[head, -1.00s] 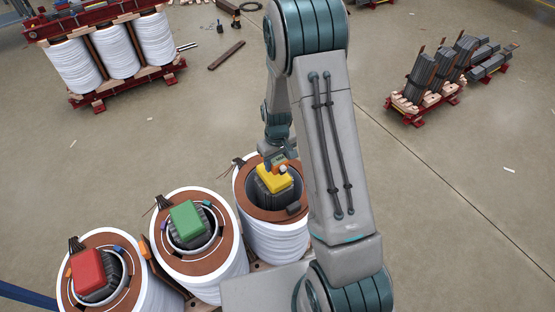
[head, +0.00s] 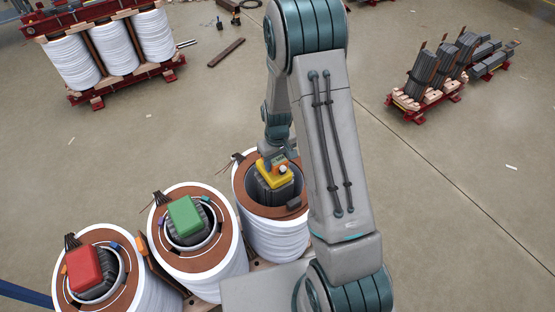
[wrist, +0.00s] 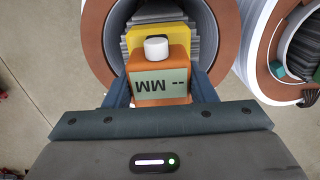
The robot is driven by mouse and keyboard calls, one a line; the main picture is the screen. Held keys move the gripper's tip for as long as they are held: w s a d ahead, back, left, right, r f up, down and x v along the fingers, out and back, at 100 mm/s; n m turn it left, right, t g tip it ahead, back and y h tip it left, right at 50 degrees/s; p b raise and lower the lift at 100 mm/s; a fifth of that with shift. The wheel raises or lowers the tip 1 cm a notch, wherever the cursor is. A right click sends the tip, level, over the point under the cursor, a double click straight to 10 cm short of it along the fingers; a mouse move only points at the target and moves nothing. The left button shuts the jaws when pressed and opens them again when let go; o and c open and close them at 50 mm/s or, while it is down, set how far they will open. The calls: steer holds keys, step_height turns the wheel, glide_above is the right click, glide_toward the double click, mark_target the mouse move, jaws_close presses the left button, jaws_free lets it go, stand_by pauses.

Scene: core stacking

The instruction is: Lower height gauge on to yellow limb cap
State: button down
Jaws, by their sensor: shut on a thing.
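The height gauge is a small orange block with a grey-green display reading "-- MM" and a white knob; it shows in the wrist view (wrist: 162,88) and in the head view (head: 279,160). My gripper (wrist: 160,92) is shut on it, a blue finger at each side. The yellow limb cap (head: 270,181) sits on the dark laminated limb inside the right coil. In the wrist view the cap (wrist: 136,38) shows just beyond the gauge. The gauge overlaps the cap in both views; I cannot tell whether they touch.
The middle coil holds a green cap (head: 184,215) and the left coil a red cap (head: 83,269). A brown ring (wrist: 92,30) surrounds the yellow-capped limb. A red-framed coil assembly (head: 120,50) and stacked dark cores (head: 430,75) stand farther off. Open floor lies between.

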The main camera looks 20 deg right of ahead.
steer(key=shift+f+b, duration=0.8)
steer(key=shift+f, duration=0.2)
steer(key=c, duration=0.5)
jaws_free()
steer(key=shift+r, duration=0.1)
step_height(320, 180, up, 13)
steer(key=shift+f, duration=0.1)
steer(key=shift+r, duration=0.5)
